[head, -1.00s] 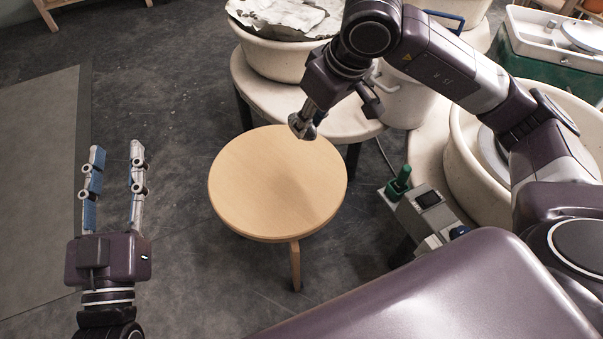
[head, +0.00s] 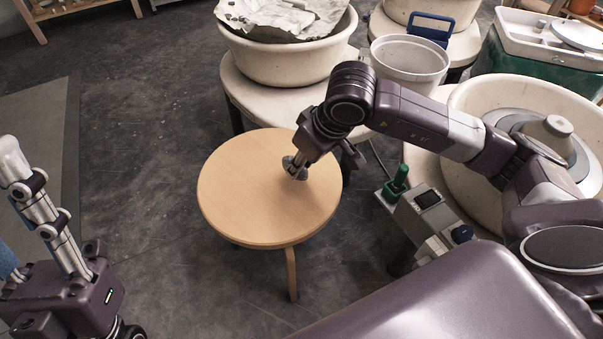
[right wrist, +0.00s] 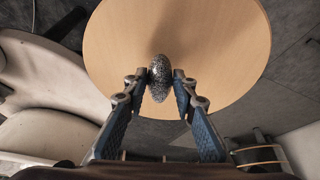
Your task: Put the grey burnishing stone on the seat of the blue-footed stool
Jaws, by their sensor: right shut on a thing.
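A grey speckled burnishing stone (right wrist: 160,78) is between the fingertips of my right gripper (right wrist: 163,82), which is shut on it. In the head view the right gripper (head: 298,166) is over the right part of a round, pale wooden stool seat (head: 250,195). The stone is mostly hidden there; I cannot tell whether it touches the seat. The seat also fills the top middle of the right wrist view (right wrist: 225,50). One wooden stool leg shows; I see no blue on it. My left gripper (head: 22,225) is open and empty at the left edge, partly out of frame.
Behind the stool are a basin with a crumpled sheet (head: 285,60) and a white bucket (head: 408,62). A grey control box with a green knob (head: 425,210) stands to the right, near a wheel basin (head: 520,95). The rest of the seat is bare.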

